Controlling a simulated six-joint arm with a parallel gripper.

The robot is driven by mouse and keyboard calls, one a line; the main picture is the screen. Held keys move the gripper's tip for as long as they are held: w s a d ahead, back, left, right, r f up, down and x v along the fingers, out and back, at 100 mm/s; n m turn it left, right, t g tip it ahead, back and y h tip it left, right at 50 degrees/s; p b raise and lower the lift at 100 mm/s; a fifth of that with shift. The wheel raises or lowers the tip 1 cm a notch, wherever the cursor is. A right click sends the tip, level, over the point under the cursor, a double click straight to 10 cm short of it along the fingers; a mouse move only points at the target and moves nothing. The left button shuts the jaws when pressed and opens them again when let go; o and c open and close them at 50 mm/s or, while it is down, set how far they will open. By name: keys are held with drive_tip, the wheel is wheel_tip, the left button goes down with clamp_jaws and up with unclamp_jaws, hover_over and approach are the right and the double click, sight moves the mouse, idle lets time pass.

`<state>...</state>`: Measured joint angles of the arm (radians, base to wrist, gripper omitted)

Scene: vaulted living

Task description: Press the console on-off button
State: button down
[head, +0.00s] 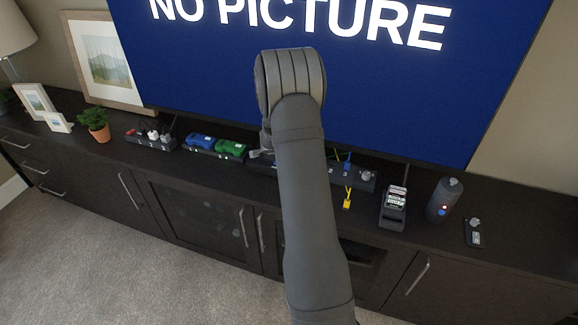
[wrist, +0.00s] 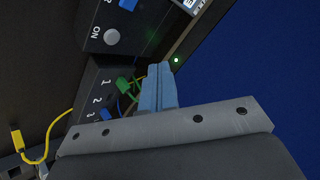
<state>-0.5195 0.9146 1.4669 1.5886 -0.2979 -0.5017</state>
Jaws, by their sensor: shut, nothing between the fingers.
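In the wrist view a dark console (wrist: 145,22) at the top carries a round grey button (wrist: 112,37) marked ON and a blue part (wrist: 128,4) near the top edge. My gripper (wrist: 158,70) is shut and empty; its blue-grey fingertips lie to the right of and below the button, apart from it in the picture. How high the tips are above the surface I cannot tell. In the head view my arm covers the middle of the cabinet and hides most of the gripper and the button.
A box (wrist: 95,88) with sockets numbered 1, 2, 3 adjoins the console, with green (wrist: 124,85) and blue plugs. A yellow plug (head: 347,197) lies in front. The TV screen (head: 380,90) stands close behind. A card terminal (head: 393,208) and dark cylinder (head: 444,200) stand right.

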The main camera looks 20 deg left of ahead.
drive_tip(key=shift+r, duration=1)
idle(0.8)
idle(0.6)
drive_tip(key=shift+s+d+r, duration=0.35)
drive_tip(key=shift+d+r, duration=0.25)
drive_tip(key=shift+r, duration=0.25)
drive_tip(key=shift+f, duration=4.45)
drive_tip(key=shift+f, duration=0.1)
drive_tip(key=shift+f, duration=0.3)
